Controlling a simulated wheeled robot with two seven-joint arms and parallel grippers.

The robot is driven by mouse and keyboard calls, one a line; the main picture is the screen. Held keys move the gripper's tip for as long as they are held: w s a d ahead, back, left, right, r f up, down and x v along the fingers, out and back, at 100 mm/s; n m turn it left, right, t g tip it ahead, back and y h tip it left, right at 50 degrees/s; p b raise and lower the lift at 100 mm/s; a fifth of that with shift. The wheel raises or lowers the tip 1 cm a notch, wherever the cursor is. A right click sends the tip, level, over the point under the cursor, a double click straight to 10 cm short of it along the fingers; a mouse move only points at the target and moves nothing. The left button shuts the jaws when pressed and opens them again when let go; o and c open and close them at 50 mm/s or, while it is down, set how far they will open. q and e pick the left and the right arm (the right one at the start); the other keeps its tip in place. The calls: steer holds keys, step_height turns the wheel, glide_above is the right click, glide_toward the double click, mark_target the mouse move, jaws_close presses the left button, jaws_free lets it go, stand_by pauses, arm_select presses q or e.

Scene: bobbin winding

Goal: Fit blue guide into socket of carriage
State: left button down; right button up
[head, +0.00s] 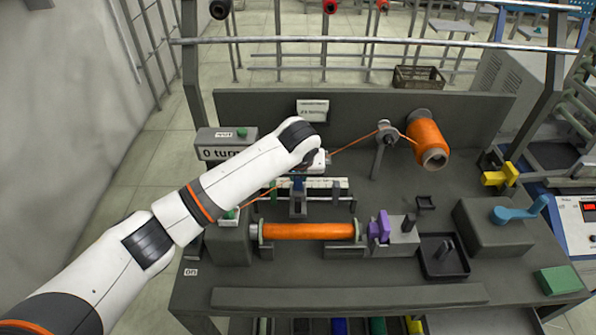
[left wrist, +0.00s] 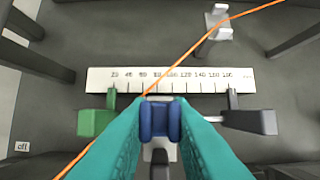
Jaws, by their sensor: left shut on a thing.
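My left gripper (left wrist: 160,135), with teal fingers in the left wrist view, is shut on the blue guide (left wrist: 160,120). The blue guide also shows in the head view (head: 298,184), below the end of my left arm. It is right above the grey carriage (head: 298,205), whose pale part shows just below the guide in the left wrist view (left wrist: 162,154). I cannot tell whether the guide is seated in the socket or only over it; the fingers and guide hide the socket. My right gripper is not in view.
A white scale (left wrist: 180,80) lies behind the guide, between a green stop (left wrist: 96,122) and a dark stop (left wrist: 250,121). Orange thread (left wrist: 190,52) runs across from the spool (head: 427,140). An orange bobbin (head: 308,231) lies in front of the carriage, beside a purple part (head: 379,227).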

arm_select(q)
steer(key=shift+f+b, duration=0.35)
steer(key=shift+f, duration=0.9)
steer(key=c, duration=1.2)
jaws_free()
